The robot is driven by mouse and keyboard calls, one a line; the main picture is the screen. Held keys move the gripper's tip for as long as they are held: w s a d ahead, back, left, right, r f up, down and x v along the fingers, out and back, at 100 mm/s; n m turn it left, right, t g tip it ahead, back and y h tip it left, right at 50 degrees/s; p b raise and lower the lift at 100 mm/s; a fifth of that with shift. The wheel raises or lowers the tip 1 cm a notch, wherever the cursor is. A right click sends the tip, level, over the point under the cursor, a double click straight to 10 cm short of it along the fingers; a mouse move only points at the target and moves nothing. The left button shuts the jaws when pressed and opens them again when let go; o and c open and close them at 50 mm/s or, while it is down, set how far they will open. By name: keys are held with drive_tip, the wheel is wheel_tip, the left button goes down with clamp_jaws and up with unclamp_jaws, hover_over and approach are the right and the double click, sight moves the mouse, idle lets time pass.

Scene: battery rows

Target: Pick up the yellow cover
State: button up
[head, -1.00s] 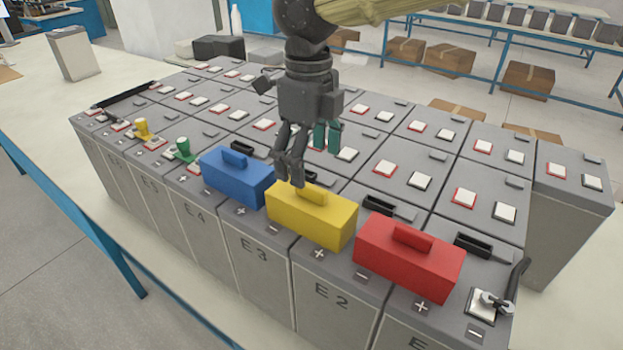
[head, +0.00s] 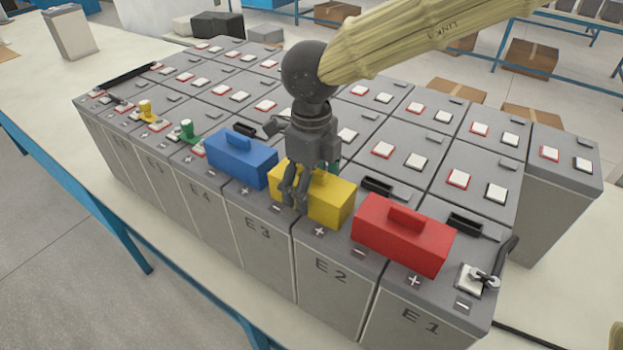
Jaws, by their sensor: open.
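The yellow cover (head: 330,203) is a box-shaped block with a handle on top. It sits on the front row of batteries, between the blue and red covers. My gripper (head: 295,196) is open and points down over the left part of the yellow cover, in front of it in this view. Its fingers hide the cover's left middle part and some of its handle. I cannot tell whether the fingers touch the cover or straddle the handle.
The blue cover (head: 240,160) is close on the left and the red cover (head: 402,240) close on the right. Green (head: 188,131) and yellow (head: 147,111) terminal pieces stand farther left. A cable clamp (head: 480,277) sits at the right front corner. Bare terminals fill the rows behind.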

drive_tip(key=shift+f, duration=0.4)
drive_tip(key=shift+s, duration=0.1)
drive_tip(key=c, duration=1.1)
